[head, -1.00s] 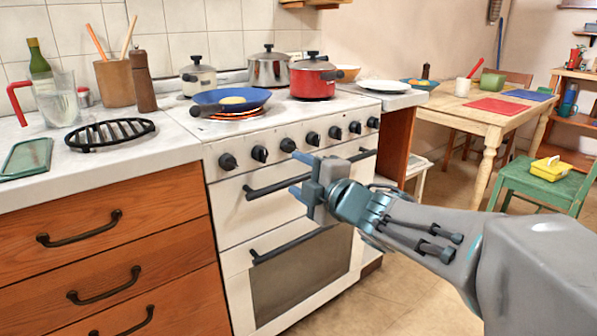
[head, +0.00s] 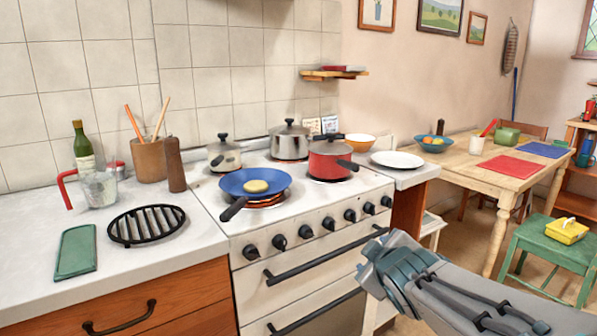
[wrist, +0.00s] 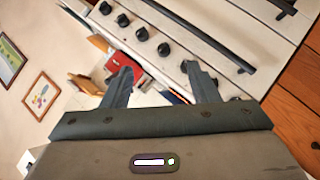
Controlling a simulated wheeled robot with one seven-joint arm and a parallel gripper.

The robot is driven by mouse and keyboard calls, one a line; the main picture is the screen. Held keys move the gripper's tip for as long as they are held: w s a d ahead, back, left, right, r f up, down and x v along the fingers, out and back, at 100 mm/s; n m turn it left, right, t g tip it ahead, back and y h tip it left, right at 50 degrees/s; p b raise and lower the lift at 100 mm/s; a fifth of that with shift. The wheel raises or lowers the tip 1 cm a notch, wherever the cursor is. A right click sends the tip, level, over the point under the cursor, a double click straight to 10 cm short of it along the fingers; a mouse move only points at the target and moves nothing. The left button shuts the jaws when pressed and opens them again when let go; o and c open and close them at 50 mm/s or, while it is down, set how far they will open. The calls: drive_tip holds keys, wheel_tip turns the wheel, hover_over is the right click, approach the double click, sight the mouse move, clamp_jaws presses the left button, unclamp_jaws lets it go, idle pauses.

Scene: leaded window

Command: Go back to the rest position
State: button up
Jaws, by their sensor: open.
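My gripper (head: 371,268) is at the lower right of the head view, in front of the stove's right side and apart from it. In the wrist view its two fingers (wrist: 158,84) stand apart with nothing between them. Beyond them that view shows the stove's knobs, tilted, and part of the room. The white stove (head: 318,232) carries a blue pan (head: 233,184) with a round yellow item (head: 255,187) in it, on a glowing burner. The gripper touches none of these.
A red pot (head: 331,160), a steel pot (head: 290,142) and a cream pot (head: 224,155) stand on the stove. A black trivet (head: 147,224) and a green board (head: 76,251) lie on the left counter. A green stool (head: 553,244) and a wooden table (head: 462,165) stand at right.

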drive_tip(key=s+r+m+g+p, duration=0.4)
drive_tip(key=s+m+g+p, duration=0.1)
drive_tip(key=s+p, duration=0.4)
drive_tip(key=s+r+m+g+p, duration=0.4)
drive_tip(key=s+m+p, duration=0.1)
drive_tip(key=s+p, duration=0.4)
drive_tip(key=shift+s+r+g, duration=0.25)
drive_tip(key=shift+r+g, duration=0.15)
